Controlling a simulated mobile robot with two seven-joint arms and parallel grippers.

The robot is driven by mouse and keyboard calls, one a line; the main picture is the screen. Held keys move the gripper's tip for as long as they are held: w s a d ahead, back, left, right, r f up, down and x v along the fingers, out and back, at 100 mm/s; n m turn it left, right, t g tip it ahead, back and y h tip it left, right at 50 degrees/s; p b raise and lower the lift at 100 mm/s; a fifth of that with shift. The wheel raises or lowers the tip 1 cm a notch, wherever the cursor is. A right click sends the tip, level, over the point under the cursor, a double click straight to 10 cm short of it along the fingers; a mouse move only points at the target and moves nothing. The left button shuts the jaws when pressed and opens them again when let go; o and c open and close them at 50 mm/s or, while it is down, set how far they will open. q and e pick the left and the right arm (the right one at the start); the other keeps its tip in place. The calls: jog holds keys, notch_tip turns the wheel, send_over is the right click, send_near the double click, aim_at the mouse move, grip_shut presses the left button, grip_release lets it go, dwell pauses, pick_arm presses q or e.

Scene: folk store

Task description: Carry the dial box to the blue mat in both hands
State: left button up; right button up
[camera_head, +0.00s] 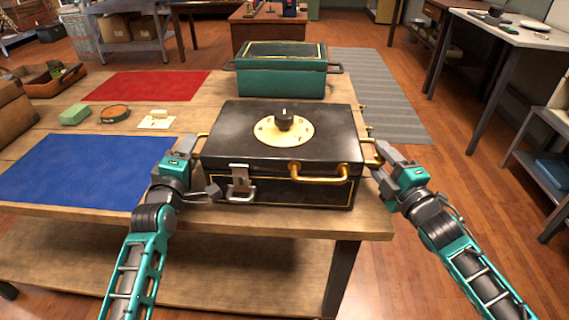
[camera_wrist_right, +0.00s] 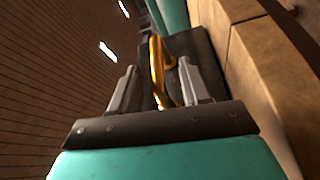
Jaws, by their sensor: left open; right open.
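The dial box (camera_head: 232,140) is black with gold trim, a cream dial plate and a black knob on its lid. It sits on the wooden table, with a brass handle at each side and one in front. The blue mat (camera_head: 80,170) lies flat on the table to the left, bare. My left gripper (camera_head: 196,150) is open at the box's left side handle. My right gripper (camera_head: 374,158) is open at the right side handle. In the right wrist view the brass handle (camera_wrist_right: 157,68) stands between the open fingers of my right gripper (camera_wrist_right: 160,88).
A green box (camera_head: 282,76) stands behind the dial box. A wooden tray (camera_head: 45,82) is at the far left.

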pick_arm(q)
grip_shut()
pick_arm(e)
jog(key=c, duration=0.8)
pick_arm(q)
jog(key=shift+f, duration=0.1)
pick_arm(e)
grip_shut()
pick_arm(q)
jog(key=shift+s+f, duration=0.1)
jog(key=shift+f, duration=0.15)
pick_arm(e)
jog(key=shift+d+r, duration=0.1)
jog(key=shift+r, duration=0.05)
pick_arm(q)
jog(key=shift+r, duration=0.3)
pick_arm(e)
jog(key=shift+r, duration=0.25)
